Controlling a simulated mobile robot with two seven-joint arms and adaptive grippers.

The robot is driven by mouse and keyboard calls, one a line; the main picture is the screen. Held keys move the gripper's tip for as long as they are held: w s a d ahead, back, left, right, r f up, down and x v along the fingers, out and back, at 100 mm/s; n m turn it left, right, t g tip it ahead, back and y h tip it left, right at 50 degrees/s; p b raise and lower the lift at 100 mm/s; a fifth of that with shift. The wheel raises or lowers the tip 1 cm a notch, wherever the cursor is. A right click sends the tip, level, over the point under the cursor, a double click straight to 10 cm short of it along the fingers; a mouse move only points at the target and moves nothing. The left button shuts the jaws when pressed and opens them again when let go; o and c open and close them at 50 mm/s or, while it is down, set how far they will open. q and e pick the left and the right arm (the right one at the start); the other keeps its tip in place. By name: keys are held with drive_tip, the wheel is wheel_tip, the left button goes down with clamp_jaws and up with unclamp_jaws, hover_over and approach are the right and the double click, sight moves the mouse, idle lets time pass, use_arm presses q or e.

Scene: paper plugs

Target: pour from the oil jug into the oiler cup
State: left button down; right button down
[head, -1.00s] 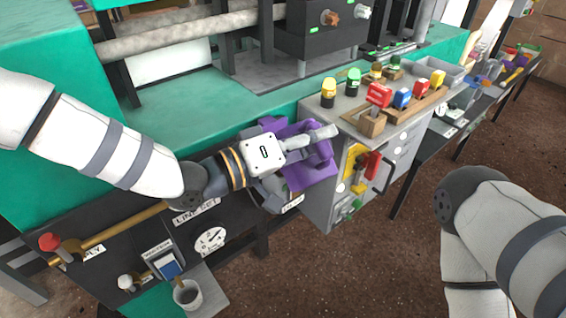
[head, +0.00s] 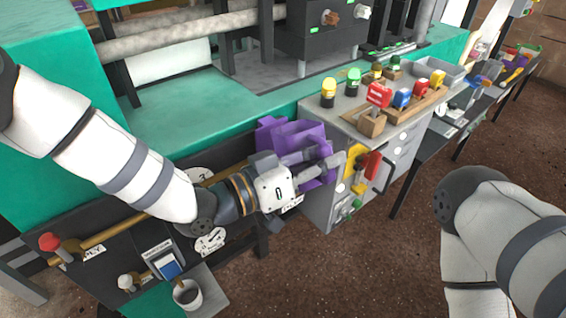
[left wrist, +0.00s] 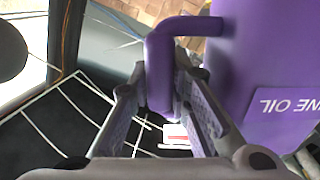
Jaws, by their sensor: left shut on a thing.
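The purple oil jug (head: 302,134) is in front of the green machine, beside the grey cabinet, partly hidden behind my left gripper (head: 320,164). In the left wrist view the jug (left wrist: 265,50) fills the right side, its label lettering upside down and ending in "OIL". My left gripper (left wrist: 165,75) is shut on the jug's handle there. A small grey cup (head: 188,294), likely the oiler cup, stands at the lower left with something dark inside. My right arm shows at the right, but its gripper is out of the picture.
A dark panel with a gauge (head: 209,241), a red knob (head: 49,243) and a brass pipe lies left of the gripper. The grey cabinet (head: 319,203) stands close on the right, with coloured bottles and blocks on top. Brown floor is free in front.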

sight(321, 175)
use_arm(q)
drive_tip(key=f+m, duration=0.4)
drive_tip(key=shift+w+a+f+m, duration=0.1)
drive_tip(key=shift+w+f+m, duration=0.2)
drive_tip(key=shift+r, duration=0.15)
